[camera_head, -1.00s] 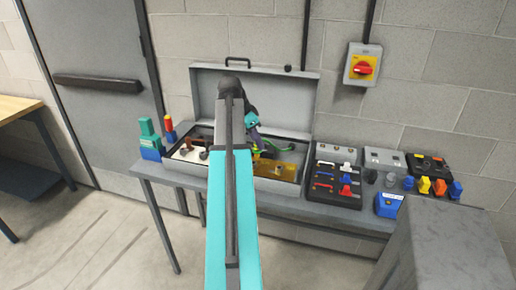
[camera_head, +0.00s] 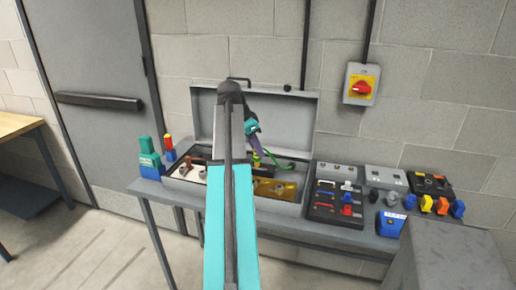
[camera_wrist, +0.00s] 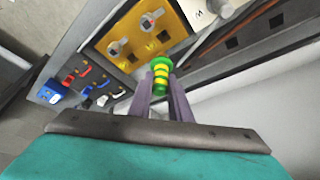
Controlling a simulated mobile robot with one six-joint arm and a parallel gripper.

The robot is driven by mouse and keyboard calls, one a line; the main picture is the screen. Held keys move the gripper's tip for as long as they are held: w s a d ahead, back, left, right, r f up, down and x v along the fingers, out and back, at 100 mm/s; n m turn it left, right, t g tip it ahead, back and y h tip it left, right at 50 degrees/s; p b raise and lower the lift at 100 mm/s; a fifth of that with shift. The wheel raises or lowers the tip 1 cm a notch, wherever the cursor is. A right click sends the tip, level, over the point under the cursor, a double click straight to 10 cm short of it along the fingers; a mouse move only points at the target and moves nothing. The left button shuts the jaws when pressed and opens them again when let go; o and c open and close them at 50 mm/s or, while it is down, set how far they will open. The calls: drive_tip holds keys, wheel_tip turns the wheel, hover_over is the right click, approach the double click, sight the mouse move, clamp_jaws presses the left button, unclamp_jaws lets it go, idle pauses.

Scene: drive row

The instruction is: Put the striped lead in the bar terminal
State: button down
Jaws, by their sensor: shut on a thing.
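My gripper (camera_wrist: 161,88) is shut on the green-and-yellow striped lead (camera_wrist: 161,72) in the wrist view. The lead's striped end sits between the fingertips. In the head view a green stretch of lead (camera_head: 277,164) curves beside my gripper, over the open case (camera_head: 297,208). An amber plate (camera_wrist: 171,40) with two metal terminals (camera_wrist: 148,20) lies below and beyond the striped end in the wrist view. The plate also shows in the case's right half in the head view (camera_head: 288,190). I cannot tell which terminal is the bar terminal. My arm hides part of the case.
The case lid (camera_head: 290,115) stands open behind. A black panel with coloured handles (camera_head: 325,210), a blue box (camera_head: 390,226) and coloured plugs (camera_head: 442,206) stand to the right. Green and red items (camera_head: 148,160) stand left. A grey block (camera_head: 455,255) is at front right.

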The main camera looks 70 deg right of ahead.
drive_tip(key=shift+w+a, duration=0.1)
drive_tip(key=shift+w, duration=0.2)
drive_tip(key=w+a+f+n+t, duration=0.15)
drive_tip(key=w+a+n, duration=0.45)
drive_tip(key=w+a, duration=0.8)
drive_tip(key=w+a+f+n+t, duration=0.1)
drive_tip(key=w+a+n+t, duration=0.2)
drive_tip(key=w+a+n, duration=1.05)
drive_tip(key=w+a+n+t+y, duration=0.1)
drive_tip(key=w+a, duration=0.4)
drive_tip(key=a, duration=0.7)
drive_tip(key=w+a+f+n+t+y, duration=0.1)
drive_tip(key=w+a+n, duration=0.2)
drive_tip(key=a, duration=1)
drive_tip(key=w+a+f+n+t+y, duration=0.1)
drive_tip(key=w+a+n, duration=0.2)
drive_tip(key=w+a, duration=0.5)
drive_tip(key=a, duration=0.5)
drive_tip(key=shift+a, duration=0.15)
drive_tip(key=shift+s, duration=0.1)
